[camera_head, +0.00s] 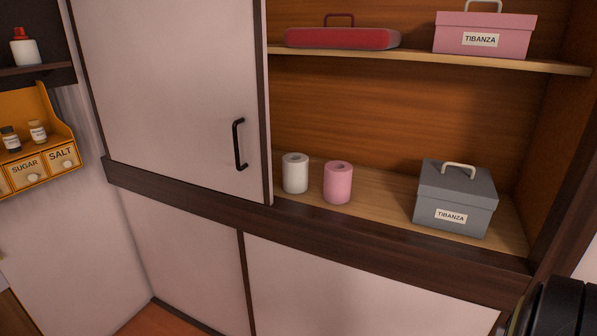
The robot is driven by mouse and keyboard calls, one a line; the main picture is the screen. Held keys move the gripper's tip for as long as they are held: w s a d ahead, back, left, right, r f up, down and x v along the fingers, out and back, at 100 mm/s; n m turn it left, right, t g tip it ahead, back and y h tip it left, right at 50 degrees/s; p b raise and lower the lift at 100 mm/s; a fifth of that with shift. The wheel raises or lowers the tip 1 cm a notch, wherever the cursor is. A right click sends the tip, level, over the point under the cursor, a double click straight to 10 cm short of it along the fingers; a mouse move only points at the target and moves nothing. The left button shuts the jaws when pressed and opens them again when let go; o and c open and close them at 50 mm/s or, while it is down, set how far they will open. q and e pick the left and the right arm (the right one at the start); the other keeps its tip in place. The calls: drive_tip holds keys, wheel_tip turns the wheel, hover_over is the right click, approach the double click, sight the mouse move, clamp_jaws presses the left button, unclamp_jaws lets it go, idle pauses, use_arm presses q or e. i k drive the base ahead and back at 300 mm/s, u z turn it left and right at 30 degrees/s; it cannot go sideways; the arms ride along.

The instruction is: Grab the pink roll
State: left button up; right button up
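The pink roll (338,185) stands upright on the lower shelf of the open cabinet, close to the shelf's front edge. A white roll (295,175) stands upright just to its left, with a small gap between them. Neither gripper's fingers show in the head view. Nothing touches the pink roll, and its front and top are in plain view.
A grey box (453,200) stands right of the rolls. A sliding door (170,90) with a black handle covers the cabinet's left side. The upper shelf (420,60) holds a red case (342,38) and a pink box (484,36). A dark shape fills the lower right corner.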

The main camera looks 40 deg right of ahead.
sight(338, 174)
drive_tip(key=z, duration=0.6)
drive_tip(key=i, duration=1.05)
drive_tip(key=z, duration=0.95)
